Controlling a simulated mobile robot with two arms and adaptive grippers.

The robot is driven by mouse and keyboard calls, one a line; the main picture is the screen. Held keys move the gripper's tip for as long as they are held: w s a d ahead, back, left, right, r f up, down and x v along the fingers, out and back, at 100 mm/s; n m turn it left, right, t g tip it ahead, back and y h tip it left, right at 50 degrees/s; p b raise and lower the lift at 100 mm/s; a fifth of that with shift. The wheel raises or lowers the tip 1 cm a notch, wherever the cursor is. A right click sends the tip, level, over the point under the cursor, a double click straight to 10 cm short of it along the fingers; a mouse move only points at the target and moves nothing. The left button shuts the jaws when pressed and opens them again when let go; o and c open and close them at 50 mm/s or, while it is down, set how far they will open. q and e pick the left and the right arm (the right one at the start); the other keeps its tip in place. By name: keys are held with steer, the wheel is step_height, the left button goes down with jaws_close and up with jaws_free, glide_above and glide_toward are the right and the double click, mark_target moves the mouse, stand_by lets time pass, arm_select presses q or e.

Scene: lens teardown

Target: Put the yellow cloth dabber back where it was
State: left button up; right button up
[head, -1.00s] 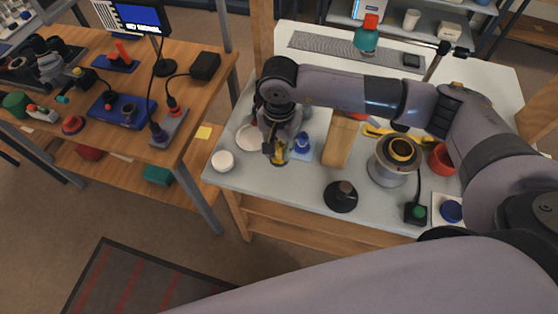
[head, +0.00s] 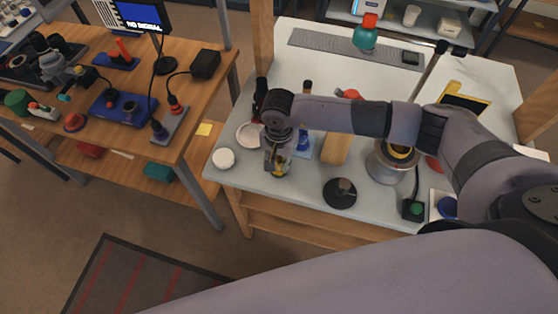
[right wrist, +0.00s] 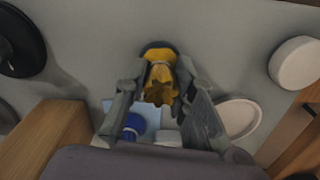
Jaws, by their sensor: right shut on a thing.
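The yellow cloth dabber (head: 282,170) is near the front left of the white table in the head view. In the right wrist view the dabber (right wrist: 160,72) has a gathered yellow body and a dark round end away from me. My right gripper (head: 278,167) is shut on it. In the right wrist view the gripper's fingers (right wrist: 158,95) stand on both sides of the yellow cloth. I cannot tell whether the dark end touches the table. My left gripper is not in view.
A blue-topped bottle (head: 303,141) on a light blue pad stands just behind right. A shallow white dish (head: 247,134) and a round white lid (head: 223,158) lie left. A wooden block (head: 335,148) and a black knobbed disc (head: 341,194) are right.

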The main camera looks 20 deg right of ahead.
mark_target(279, 160)
steer(key=o, duration=1)
steer(key=shift+o, duration=0.2)
steer(key=shift+r+p, duration=0.1)
steer(key=shift+p, duration=0.2)
step_height(279, 160, up, 11)
steer(key=b, duration=0.3)
steer(key=shift+r, duration=0.55)
steer(key=shift+f, duration=0.1)
